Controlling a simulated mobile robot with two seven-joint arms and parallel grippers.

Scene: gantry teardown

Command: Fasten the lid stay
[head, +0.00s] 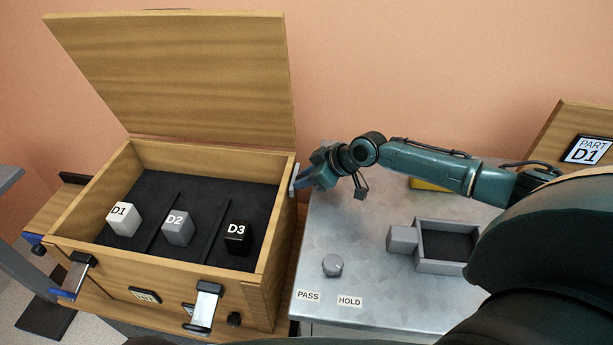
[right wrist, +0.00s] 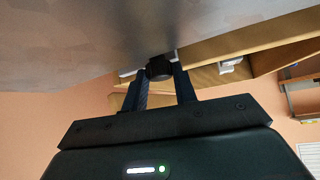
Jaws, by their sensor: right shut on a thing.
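The wooden chest (head: 262,255) stands on the left with its lid (head: 180,75) raised and leaning back. My right gripper (head: 301,182) is at the chest's right wall, near the rim. In the right wrist view my right gripper (right wrist: 161,76) is shut on a round black knob (right wrist: 158,68). A small grey metal piece, which looks like part of the lid stay (head: 293,178), shows beside the fingers. Most of the stay is hidden, and I cannot tell whether it is fastened. My left gripper is not in view.
Blocks D1 (head: 123,218), D2 (head: 178,225) and D3 (head: 237,238) sit in the chest's dark compartments. Silver latches (head: 207,302) are on its front. The metal bench (head: 345,235) on the right holds a grey tray (head: 447,268) and a knob (head: 332,265).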

